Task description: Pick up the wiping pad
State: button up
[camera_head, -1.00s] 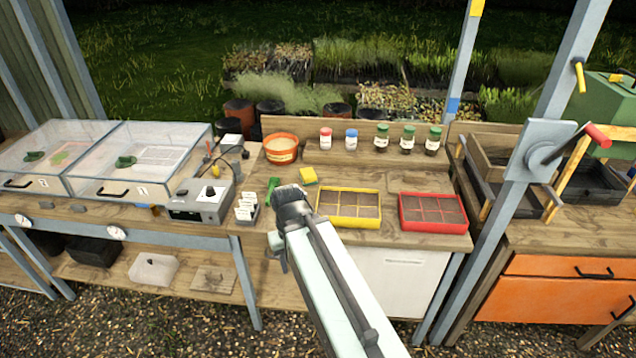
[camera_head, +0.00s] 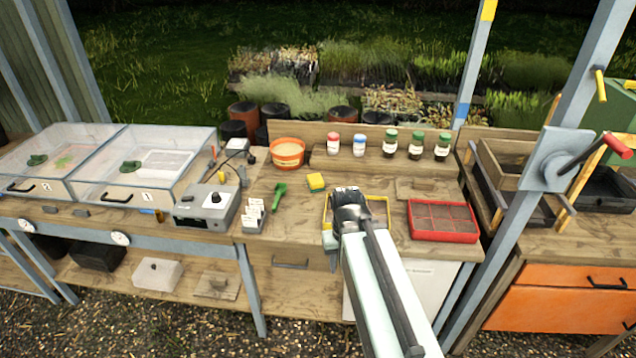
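The wiping pad appears to be the small yellow block with a green side (camera_head: 315,182), lying flat on the wooden bench top behind the yellow tray. My gripper (camera_head: 347,196) is over the yellow tray, to the right of the pad and nearer to me, apart from it. The fingers point away from the camera, and the arm hides their tips, so their opening does not show. Nothing is visibly held. The pad is fully in view.
The yellow tray (camera_head: 382,210) is mostly hidden by my arm. A red tray (camera_head: 443,221) is to the right, a green tool (camera_head: 279,196) left of the pad. An orange pot (camera_head: 287,155) and several jars stand behind. White labels in a holder (camera_head: 253,215) stand left.

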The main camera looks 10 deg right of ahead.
aim_at(315, 183)
jog(key=u, duration=0.05)
jog(key=i, duration=1)
jog(key=u, duration=1.45)
jog(key=k, duration=0.8)
jog(key=u, duration=0.25)
jog(key=i, duration=1.45)
jog(key=u, duration=0.05)
